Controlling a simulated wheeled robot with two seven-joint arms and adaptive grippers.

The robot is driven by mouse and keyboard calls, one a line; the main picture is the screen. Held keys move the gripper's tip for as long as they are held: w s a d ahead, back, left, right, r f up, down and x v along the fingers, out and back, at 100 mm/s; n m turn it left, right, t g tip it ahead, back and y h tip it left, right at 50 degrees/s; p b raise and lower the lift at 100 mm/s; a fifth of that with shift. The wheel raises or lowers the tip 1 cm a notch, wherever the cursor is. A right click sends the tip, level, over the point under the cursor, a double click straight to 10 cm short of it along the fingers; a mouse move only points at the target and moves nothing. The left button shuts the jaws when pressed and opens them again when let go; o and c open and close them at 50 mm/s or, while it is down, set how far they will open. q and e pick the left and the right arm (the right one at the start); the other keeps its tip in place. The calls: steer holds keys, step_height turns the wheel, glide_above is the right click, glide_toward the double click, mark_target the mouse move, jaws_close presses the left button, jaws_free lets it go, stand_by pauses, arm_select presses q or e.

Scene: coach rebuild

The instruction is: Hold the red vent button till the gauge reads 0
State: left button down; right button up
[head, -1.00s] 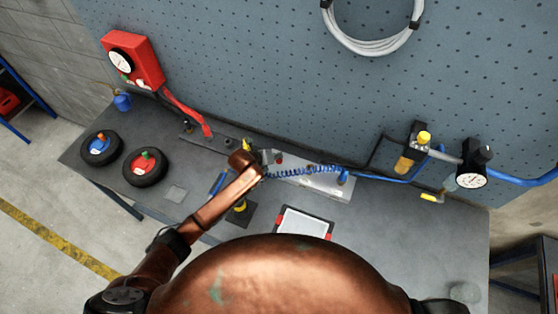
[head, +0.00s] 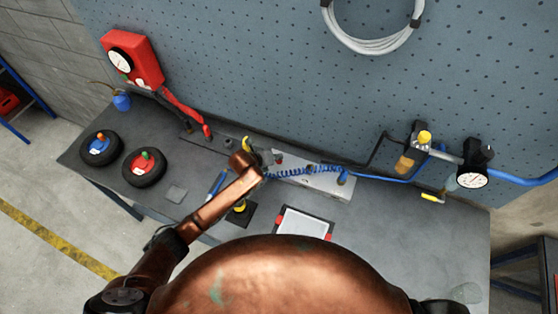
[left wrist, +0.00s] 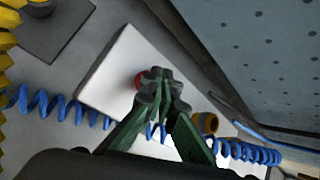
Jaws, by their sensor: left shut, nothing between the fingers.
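The red button (left wrist: 138,80) shows in the left wrist view as a red edge on a pale plate (left wrist: 112,62), mostly hidden behind my fingertips. My left gripper (left wrist: 158,86) is shut and empty, its tips over the button; I cannot tell whether they touch or press it. In the head view my left gripper (head: 262,167) is small and dark over the bench, by the plate (head: 320,184). Two dial gauges show: one on the red wall box (head: 120,62), one on the regulator (head: 472,180). Their readings are too small to tell. My right gripper is out of view.
A coiled blue hose (head: 305,171) crosses the plate. Two small wheels, one blue-centred (head: 99,148) and one red-centred (head: 145,167), lie at the left. A clipboard-like tablet (head: 303,222) lies at the front.

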arm_select(q)
steer(key=shift+f+b, duration=0.35)
steer(key=shift+f, duration=0.2)
stand_by(0.4)
stand_by(0.8)
stand_by(1.0)
stand_by(1.1)
steer(key=shift+r+p, duration=0.9)
steer(key=shift+r, duration=0.15)
